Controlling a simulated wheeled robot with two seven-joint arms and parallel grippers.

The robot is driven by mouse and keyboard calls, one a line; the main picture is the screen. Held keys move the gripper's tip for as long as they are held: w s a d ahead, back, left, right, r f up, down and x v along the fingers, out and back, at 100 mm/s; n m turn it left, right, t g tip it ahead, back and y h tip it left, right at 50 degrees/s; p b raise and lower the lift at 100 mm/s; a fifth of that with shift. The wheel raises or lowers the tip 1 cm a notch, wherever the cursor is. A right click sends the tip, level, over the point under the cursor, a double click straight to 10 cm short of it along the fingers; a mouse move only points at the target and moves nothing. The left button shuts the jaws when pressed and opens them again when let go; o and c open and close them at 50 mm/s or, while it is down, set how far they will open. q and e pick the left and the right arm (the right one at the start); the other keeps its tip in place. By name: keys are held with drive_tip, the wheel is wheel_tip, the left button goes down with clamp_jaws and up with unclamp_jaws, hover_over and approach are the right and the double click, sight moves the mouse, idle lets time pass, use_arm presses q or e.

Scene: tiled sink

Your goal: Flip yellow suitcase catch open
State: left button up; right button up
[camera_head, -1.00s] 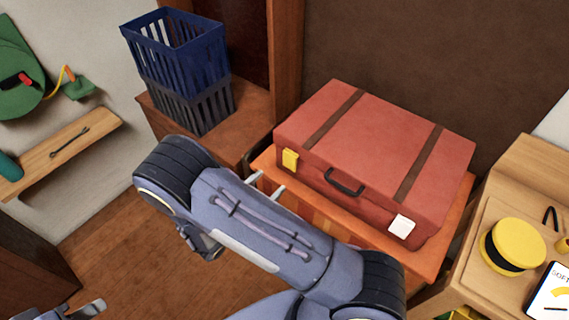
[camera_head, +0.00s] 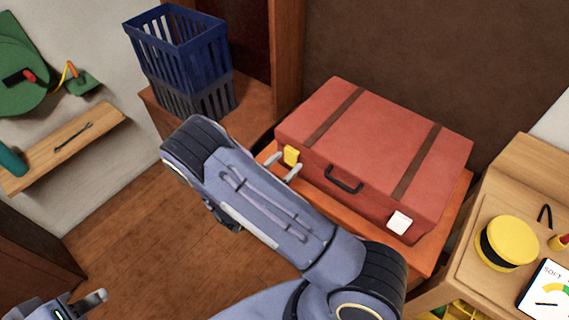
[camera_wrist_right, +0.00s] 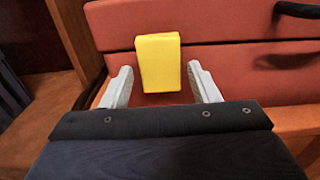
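The red suitcase (camera_head: 385,140) lies flat and closed on an orange-brown stand, with two brown straps over its lid. Its yellow catch (camera_head: 291,155) is on the front face near the left corner, and a white catch (camera_head: 400,222) is near the right end. My right gripper (camera_head: 284,167) is just in front of the yellow catch. In the right wrist view the yellow catch (camera_wrist_right: 158,62) shows between the two open fingers (camera_wrist_right: 162,85), with a gap on each side. My left gripper (camera_head: 85,305) is at the bottom left, far from the suitcase, only partly in view.
The black handle (camera_head: 343,180) is right of the yellow catch. A blue basket (camera_head: 178,45) sits on a grey one on a wooden cabinet at the back left. A wooden desk with a yellow round box (camera_head: 508,242) is at the right. The floor at left is clear.

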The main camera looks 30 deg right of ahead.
drive_tip(key=c, duration=0.7)
drive_tip(key=f+h+b, duration=0.1)
drive_tip(key=h+b, duration=0.1)
drive_tip(key=b, duration=0.3)
drive_tip(key=shift+f+t, duration=0.15)
drive_tip(key=shift+t, duration=0.15)
drive_tip(key=shift+c, duration=0.2)
drive_tip(key=shift+h+b, duration=0.3)
drive_tip(key=shift+b, duration=0.05)
drive_tip(key=shift+d+r, duration=0.1)
drive_tip(key=shift+r, duration=0.15)
drive_tip(key=o, duration=1)
